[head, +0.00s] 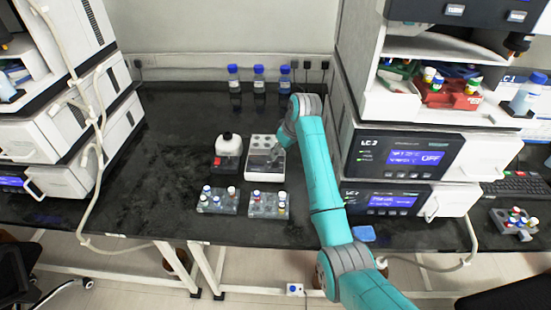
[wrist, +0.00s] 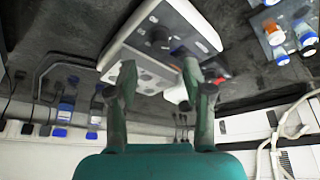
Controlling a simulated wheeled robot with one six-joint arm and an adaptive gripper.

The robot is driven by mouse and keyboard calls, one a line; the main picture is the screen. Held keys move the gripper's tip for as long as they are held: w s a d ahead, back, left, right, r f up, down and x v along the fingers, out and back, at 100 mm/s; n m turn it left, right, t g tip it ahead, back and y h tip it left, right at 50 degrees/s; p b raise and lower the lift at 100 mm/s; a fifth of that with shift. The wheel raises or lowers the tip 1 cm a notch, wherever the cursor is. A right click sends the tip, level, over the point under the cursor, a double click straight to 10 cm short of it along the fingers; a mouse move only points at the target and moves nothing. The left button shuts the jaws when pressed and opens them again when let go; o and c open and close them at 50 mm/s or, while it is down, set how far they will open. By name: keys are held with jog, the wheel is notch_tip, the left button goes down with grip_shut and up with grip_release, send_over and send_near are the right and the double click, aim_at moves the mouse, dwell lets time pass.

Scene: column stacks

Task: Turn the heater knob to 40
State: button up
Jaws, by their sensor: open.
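The heater (head: 256,174) is a white block with round wells in its top, standing on the dark bench in the middle of the head view. The knob's setting is too small to read. My gripper (wrist: 160,75) is open and empty, its two fingers apart over the heater's top, with the knob beyond the fingertips. In the head view my gripper (head: 272,154) is at the heater's right side, partly hidden by my arm.
A red-and-black device with a white top (head: 228,150) stands just left of the heater. Two vial racks (head: 217,203) (head: 266,207) stand in front. Blue-capped bottles (head: 259,78) line the back. Instrument stacks (head: 395,160) rise on both sides. The bench's left part is clear.

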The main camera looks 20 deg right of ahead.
aim_at(276, 161)
jog(key=x, duration=0.6)
jog(key=shift+w+f, duration=0.1)
jog(key=shift+f, duration=0.25)
grip_shut()
